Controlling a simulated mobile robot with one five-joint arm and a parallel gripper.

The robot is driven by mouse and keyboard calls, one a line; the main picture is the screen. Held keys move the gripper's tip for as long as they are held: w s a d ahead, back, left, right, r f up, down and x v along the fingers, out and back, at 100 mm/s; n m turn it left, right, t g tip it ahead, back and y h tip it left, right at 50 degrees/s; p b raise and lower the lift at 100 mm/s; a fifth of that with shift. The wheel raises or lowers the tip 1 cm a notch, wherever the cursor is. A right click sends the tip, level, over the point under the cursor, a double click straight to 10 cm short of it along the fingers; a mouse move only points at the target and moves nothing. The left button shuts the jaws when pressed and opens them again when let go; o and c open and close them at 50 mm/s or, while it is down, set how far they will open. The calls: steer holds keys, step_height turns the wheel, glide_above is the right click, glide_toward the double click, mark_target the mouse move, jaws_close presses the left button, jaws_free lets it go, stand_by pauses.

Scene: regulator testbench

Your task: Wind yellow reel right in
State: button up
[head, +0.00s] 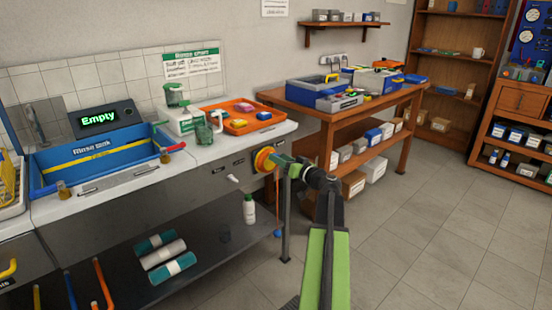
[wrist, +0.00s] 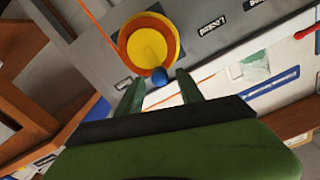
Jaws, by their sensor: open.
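The yellow reel (head: 263,160) with an orange rim is mounted on the grey front panel of the bench, at its right end. In the wrist view the reel (wrist: 148,42) shows face-on at the upper middle, and a small blue knob (wrist: 159,75) sits at its lower edge. My gripper (wrist: 157,86) is open, its two green fingers on either side of and just short of the blue knob. It also shows in the head view (head: 277,161), right in front of the reel. I cannot tell whether the fingers touch the knob.
An orange cord (wrist: 95,22) shows by the reel in the wrist view. The bench top holds a blue rinse sink (head: 95,155), a display reading "Empty" (head: 98,119) and an orange tray (head: 238,126). A wooden table (head: 335,112) stands to the right. The floor at right is clear.

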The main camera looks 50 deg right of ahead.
steer(key=shift+w, duration=1.15)
steer(key=shift+c, duration=0.4)
jaws_close()
steer(key=shift+a, duration=0.1)
